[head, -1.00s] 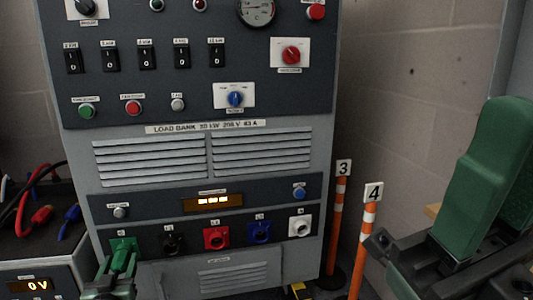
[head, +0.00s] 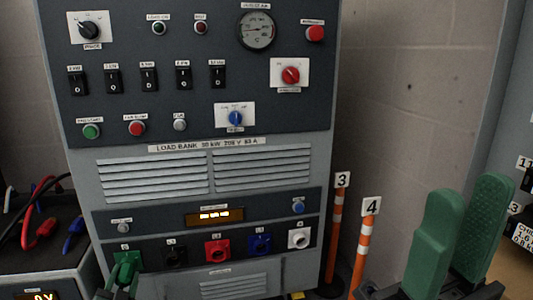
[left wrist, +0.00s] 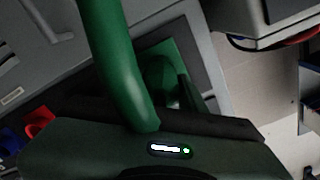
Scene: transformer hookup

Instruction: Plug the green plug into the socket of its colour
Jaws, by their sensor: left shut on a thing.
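The green socket (head: 136,258) is at the left end of the socket row low on the load bank; in the left wrist view its green plate (left wrist: 178,52) shows behind a thick green cable (left wrist: 112,60). My left gripper (head: 124,272) is shut right in front of this socket, holding the green plug (left wrist: 160,84), which is mostly hidden by the gripper and cable. I cannot tell whether the plug is seated in the socket or just before it. My right gripper (head: 455,235), with green finger pads, is open and empty at the right.
Black (head: 174,254), red (head: 217,250), blue (head: 259,244) and white (head: 299,238) sockets continue the row. Red and blue leads (head: 45,225) lie on a unit at the left. Orange-striped posts marked 3 (head: 336,230) and 4 (head: 364,245) stand right of the load bank.

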